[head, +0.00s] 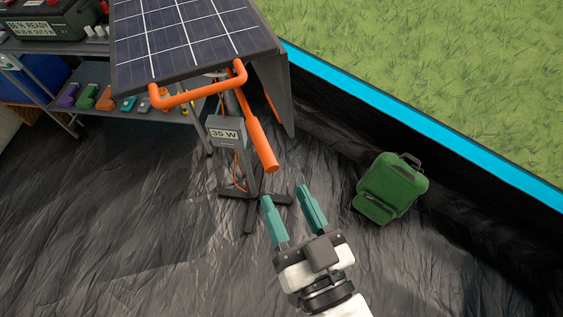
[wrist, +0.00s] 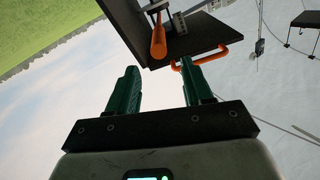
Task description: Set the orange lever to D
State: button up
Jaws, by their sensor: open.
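The orange lever (head: 262,145) hangs down at a slant from under the solar panel (head: 190,38), beside its stand. It also shows in the wrist view (wrist: 158,42), beyond the fingertips. No letter D or position marks can be read in either view. My gripper (head: 285,194) has teal fingers spread apart with nothing between them. In the head view its fingertips are just below the lever's lower end, with a visible gap. In the wrist view the gripper (wrist: 159,68) is also open and empty.
An orange U-shaped handle (head: 202,90) runs along the panel's lower edge. A grey box reading 35 W (head: 227,133) sits on the stand. A green backpack (head: 390,187) lies right of my gripper. A shelf with small coloured items (head: 105,99) stands left. Dark floor is clear below left.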

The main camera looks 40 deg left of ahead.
aim_at(266, 153)
jog(key=p+x, duration=0.1)
jog(key=x, duration=0.9)
jog(key=shift+w+a+p, duration=0.1)
jog(key=shift+w+p, duration=0.1)
jog(key=shift+p, duration=0.1)
jog(key=shift+c, duration=0.4)
grip_shut()
